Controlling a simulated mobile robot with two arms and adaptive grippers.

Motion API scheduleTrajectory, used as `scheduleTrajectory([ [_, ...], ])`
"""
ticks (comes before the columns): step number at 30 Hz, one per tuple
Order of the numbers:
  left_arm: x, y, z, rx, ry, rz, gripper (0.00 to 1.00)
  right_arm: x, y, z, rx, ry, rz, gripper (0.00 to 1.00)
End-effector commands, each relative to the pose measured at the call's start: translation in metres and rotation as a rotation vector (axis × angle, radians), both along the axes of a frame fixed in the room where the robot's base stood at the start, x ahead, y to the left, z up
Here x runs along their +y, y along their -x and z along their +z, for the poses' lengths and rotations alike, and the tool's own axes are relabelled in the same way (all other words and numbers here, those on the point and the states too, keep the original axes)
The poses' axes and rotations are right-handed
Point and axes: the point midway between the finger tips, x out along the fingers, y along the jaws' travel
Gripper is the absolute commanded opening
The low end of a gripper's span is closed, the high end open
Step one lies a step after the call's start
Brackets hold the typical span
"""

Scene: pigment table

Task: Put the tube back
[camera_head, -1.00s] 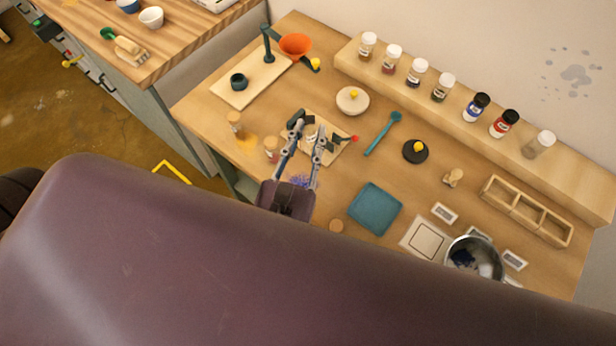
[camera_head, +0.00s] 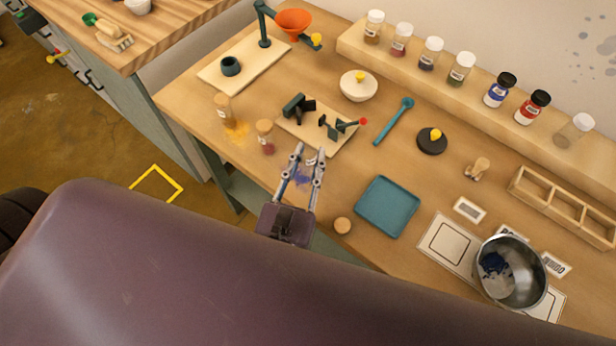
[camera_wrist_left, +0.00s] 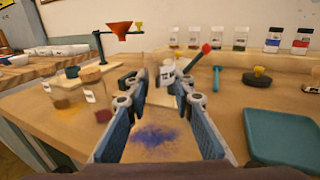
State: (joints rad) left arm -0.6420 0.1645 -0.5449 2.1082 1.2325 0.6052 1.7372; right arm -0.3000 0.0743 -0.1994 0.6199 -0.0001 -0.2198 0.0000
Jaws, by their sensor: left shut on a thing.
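My left gripper (camera_head: 305,160) is over the near edge of the table, its fingers closed around a small clear labelled tube (camera_wrist_left: 163,72). In the head view the tube is mostly hidden between the fingertips. The wrist view shows the left gripper (camera_wrist_left: 155,90) with the label facing the camera. A pale board with a dark green clamp (camera_head: 298,107) and a red-tipped screw (camera_head: 361,121) lies just beyond the fingertips; the clamp looks empty. My right gripper is not in view.
Blue powder (camera_wrist_left: 153,135) lies under the gripper. Two corked jars, yellow (camera_head: 223,108) and red (camera_head: 265,138), stand left. A round cork (camera_head: 343,226) and a teal tray (camera_head: 387,206) are right. Several jars line the back shelf (camera_head: 400,62); an empty wooden rack (camera_head: 563,208) is far right.

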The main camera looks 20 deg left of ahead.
Motion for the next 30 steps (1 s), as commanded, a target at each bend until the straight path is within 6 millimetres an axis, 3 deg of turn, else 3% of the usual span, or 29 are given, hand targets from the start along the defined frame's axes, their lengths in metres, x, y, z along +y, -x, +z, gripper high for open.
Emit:
scheduleTrajectory([
  [5,0.0,0.0,-0.011,-0.001,0.0,0.0,0.02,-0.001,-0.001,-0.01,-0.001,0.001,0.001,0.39],
  [13,0.0,0.0,-0.045,0.0,0.0,0.0,0.02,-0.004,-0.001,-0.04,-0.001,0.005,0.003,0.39],
  [26,0.0,0.0,-0.05,-0.001,0.0,0.0,0.02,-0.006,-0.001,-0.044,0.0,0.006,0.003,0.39],
  [27,0.0,0.0,-0.049,-0.001,0.0,0.0,0.24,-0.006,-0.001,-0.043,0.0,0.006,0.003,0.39],
  [30,0.0,0.0,-0.048,-0.001,0.0,0.0,0.35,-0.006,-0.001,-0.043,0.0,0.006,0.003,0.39],
])
